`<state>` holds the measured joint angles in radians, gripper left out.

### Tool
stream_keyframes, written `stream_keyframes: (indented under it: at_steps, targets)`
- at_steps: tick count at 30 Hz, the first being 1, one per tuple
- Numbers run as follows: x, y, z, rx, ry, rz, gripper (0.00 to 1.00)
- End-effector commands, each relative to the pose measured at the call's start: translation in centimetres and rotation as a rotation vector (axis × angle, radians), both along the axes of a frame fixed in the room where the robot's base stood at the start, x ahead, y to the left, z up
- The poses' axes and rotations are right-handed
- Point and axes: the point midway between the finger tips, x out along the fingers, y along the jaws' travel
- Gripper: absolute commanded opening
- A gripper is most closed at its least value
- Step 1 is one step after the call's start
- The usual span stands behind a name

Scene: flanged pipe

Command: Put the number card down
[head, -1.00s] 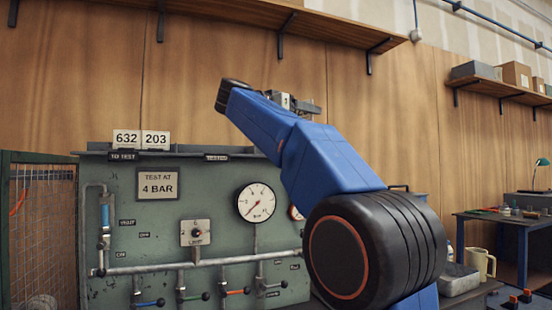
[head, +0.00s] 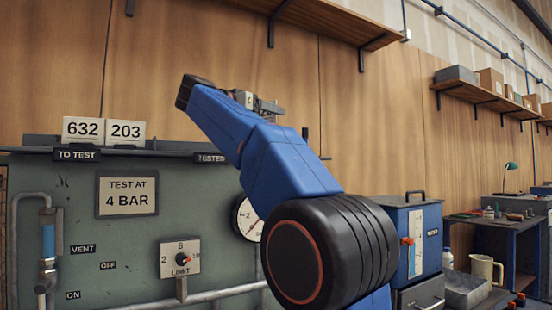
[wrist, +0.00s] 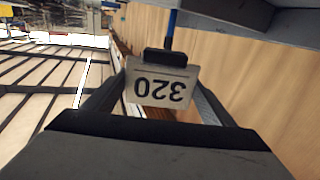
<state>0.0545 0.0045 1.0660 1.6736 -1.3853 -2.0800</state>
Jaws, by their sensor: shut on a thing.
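A white number card (wrist: 160,88) shows in the wrist view, its digits upside down and reading 320. My gripper (wrist: 163,72) is shut on it, with one dark finger on each side. In the head view my gripper (head: 262,104) is at the far end of the blue arm, high above the panel's top ledge; the card cannot be made out there. Two other cards, 632 (head: 83,130) and 203 (head: 126,132), stand side by side on the ledge above the TO TEST label (head: 77,154). A TESTED label (head: 211,158) is further right, partly beside my arm.
The green test panel (head: 130,235) carries a TEST AT 4 BAR sign (head: 127,194), a limit knob (head: 180,259) and a gauge (head: 248,219) partly behind my arm. A blue cabinet (head: 413,240) stands right. The ledge between card 203 and the TESTED label looks clear.

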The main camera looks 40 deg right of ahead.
Motion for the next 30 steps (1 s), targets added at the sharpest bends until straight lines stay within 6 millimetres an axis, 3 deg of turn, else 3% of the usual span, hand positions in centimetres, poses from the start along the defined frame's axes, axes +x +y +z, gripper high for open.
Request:
stream_keyframes:
  at_steps: [5,18,30]
  targets:
    - [0.2,-1.8,-0.9,0.000,0.001,-0.004,0.52]
    - [1.4,-9.5,-5.0,0.000,0.002,-0.003,0.52]
    - [1.9,-12.2,-6.4,0.000,0.001,-0.002,0.52]
